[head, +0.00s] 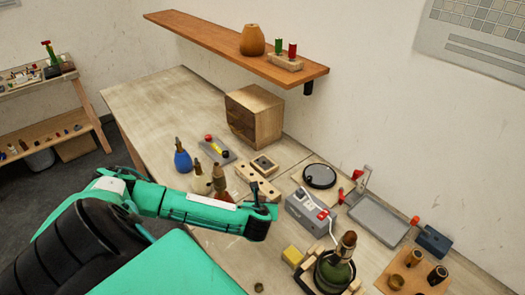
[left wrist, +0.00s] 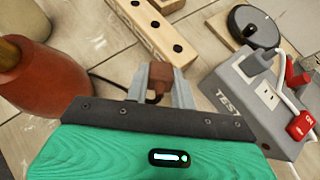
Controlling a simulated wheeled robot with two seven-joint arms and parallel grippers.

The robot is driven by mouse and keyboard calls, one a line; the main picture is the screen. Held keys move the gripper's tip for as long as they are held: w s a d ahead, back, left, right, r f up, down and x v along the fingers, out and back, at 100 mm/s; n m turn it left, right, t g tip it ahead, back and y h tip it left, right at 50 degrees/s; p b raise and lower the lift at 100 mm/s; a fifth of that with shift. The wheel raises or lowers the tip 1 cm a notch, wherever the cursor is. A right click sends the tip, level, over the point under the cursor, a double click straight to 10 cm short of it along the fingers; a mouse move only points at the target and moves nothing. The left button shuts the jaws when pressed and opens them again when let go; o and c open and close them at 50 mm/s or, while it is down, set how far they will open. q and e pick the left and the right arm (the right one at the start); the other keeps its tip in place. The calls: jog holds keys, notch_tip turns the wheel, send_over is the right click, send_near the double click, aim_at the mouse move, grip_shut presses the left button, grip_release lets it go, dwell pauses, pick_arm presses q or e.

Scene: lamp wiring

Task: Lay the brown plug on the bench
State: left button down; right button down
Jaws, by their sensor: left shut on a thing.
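The brown plug (left wrist: 160,78) is between the fingers of my left gripper (left wrist: 161,88) in the left wrist view. The gripper is shut on it, over the pale wooden bench (head: 145,100). A dark cord runs left from the plug toward a reddish-brown rounded lamp body (left wrist: 25,75). In the head view my left gripper (head: 272,212) is left of the grey tester box (head: 305,212); the plug cannot be made out there. The plug's height above the bench is hard to judge. My right gripper is not in view.
A wooden block with holes (left wrist: 152,28) lies just beyond the plug. The grey tester (left wrist: 240,85), with a white cord and red switch, stands to the right. The bench's far left is clear.

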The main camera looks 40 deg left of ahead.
pick_arm(q)
jog(key=shift+r+p, duration=0.2)
jog(key=shift+p, duration=0.35)
jog(key=shift+f+b, duration=1.65)
jog(key=shift+f, duration=1.35)
jog(key=c, duration=1.1)
grip_release()
